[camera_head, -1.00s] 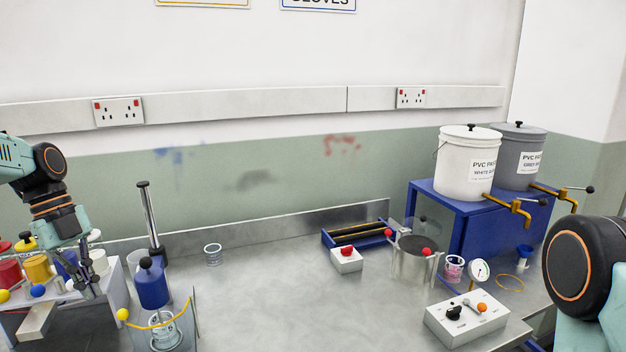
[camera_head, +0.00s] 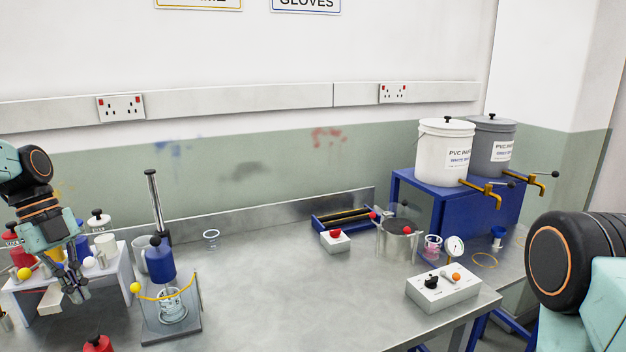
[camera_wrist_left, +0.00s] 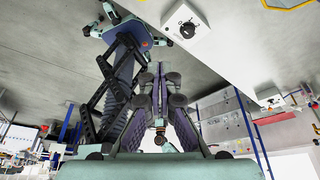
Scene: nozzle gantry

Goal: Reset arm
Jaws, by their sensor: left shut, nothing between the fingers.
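My left gripper (camera_head: 76,292) hangs fingers down at the left of the head view, in front of the white rack (camera_head: 122,268) of pigment bottles. Its fingers are together and hold nothing. In the left wrist view the fingers (camera_wrist_left: 160,72) also meet at their tips. My right arm shows only as a black and teal joint at the right edge of the head view. My right gripper is out of view.
The white control box (camera_head: 443,292) and paste buckets (camera_head: 445,152) stand at the right. The middle of the bench (camera_head: 300,290) is clear.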

